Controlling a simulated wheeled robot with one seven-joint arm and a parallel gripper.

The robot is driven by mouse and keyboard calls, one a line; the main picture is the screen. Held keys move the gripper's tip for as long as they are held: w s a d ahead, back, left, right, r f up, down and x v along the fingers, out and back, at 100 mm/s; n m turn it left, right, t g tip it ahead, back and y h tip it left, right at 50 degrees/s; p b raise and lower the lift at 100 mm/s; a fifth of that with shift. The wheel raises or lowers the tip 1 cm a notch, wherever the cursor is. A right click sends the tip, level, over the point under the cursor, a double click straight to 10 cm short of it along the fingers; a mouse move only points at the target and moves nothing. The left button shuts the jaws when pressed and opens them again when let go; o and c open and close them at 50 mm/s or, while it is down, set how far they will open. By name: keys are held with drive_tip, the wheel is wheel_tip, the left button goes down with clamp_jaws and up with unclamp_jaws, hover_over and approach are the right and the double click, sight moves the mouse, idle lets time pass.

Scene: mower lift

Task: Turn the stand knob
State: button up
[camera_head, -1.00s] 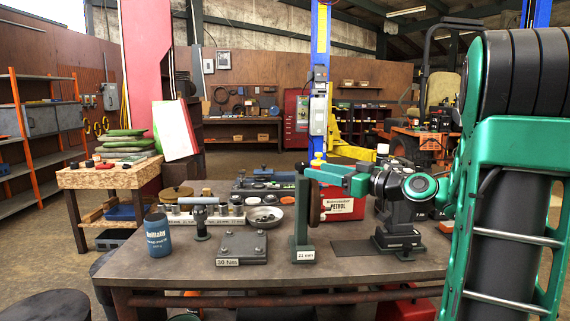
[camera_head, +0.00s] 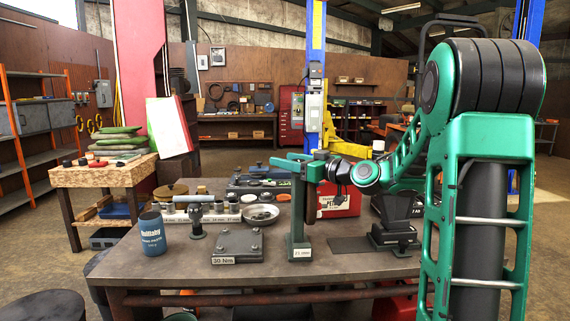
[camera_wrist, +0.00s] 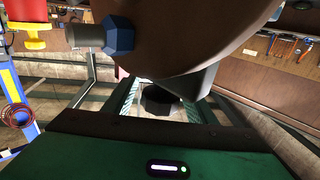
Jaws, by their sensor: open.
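The stand (camera_head: 299,215) is a dark green upright post with a "21 mm" label, on the workbench in the head view. In the wrist view a large brown disc (camera_wrist: 190,40) fills the upper middle, with a blue hexagonal piece (camera_wrist: 118,37) on a grey shaft at its left. A dark round piece (camera_wrist: 160,100) shows below the disc; I cannot tell which piece is the knob. My gripper (camera_head: 290,162) is open, at the top of the post in the head view. Whether it touches the stand is not clear.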

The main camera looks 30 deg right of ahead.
drive_tip(key=c, duration=1)
drive_tip(key=shift+c, duration=0.2)
